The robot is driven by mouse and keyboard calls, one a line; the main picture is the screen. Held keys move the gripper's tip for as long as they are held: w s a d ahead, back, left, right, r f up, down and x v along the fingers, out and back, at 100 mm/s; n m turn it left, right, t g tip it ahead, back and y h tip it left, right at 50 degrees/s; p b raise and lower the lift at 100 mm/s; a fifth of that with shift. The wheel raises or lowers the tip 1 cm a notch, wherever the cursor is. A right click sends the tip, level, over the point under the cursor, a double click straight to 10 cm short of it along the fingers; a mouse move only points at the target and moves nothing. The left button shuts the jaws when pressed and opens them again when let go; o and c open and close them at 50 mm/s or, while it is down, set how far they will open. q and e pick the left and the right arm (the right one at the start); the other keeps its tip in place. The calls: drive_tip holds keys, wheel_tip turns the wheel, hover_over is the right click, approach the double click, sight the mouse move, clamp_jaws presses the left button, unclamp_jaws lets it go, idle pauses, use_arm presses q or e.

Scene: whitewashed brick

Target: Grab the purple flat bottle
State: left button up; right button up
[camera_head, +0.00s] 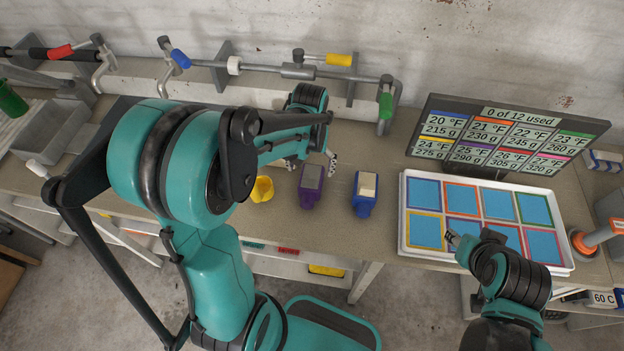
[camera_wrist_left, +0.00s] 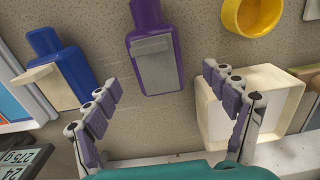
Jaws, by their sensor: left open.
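My left gripper (camera_head: 312,161) is open just behind the purple bottle in the head view. In the left wrist view the purple bottle (camera_wrist_left: 152,58) shows between and beyond the spread fingers of my left gripper (camera_wrist_left: 158,78), with no finger seen touching it. My right gripper (camera_head: 455,238) is over the front edge of the white tray (camera_head: 402,215); its fingers are too small to judge.
The blue bottle (camera_wrist_left: 72,72) and yellow cup (camera_wrist_left: 252,14) flank the purple one in the left wrist view. A cream open box (camera_wrist_left: 282,82) lies near the right-hand finger. A display board (camera_head: 507,135) stands behind the tray. A pipe with coloured handles (camera_head: 298,72) runs along the back.

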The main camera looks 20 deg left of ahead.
sight(311, 177)
use_arm(q)
drive_tip(key=f, duration=0.1)
drive_tip(key=f+b, duration=0.1)
drive_tip(key=f, duration=0.2)
drive_tip(key=shift+s+d+f, duration=0.1)
drive_tip(key=shift+s+d, duration=0.15)
drive_tip(key=shift+s, duration=0.05)
drive_tip(key=shift+f+b, duration=0.3)
drive_tip(key=shift+f, duration=0.25)
drive_tip(key=c, duration=1.4)
